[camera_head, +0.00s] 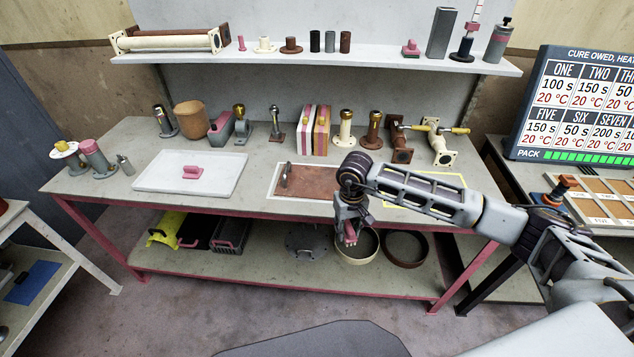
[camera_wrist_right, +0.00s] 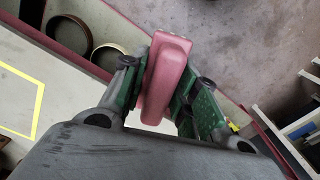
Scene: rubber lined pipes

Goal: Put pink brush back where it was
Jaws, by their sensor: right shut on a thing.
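My right gripper (camera_head: 349,232) is in front of the table's front edge, over the lower shelf in the picture. It is shut on a pink, rounded, elongated block (camera_wrist_right: 163,78), which I take for the pink brush. The wrist view shows the block between the two green-padded fingers (camera_wrist_right: 160,90). In the head view only a small pink part shows at the fingertips. A similar pink block (camera_head: 193,172) lies on the white tray (camera_head: 230,164). Another pink piece (camera_head: 410,48) stands on the upper shelf. My left gripper is not in view.
Rings (camera_head: 405,249) and black bins (camera_head: 230,236) sit on the lower shelf.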

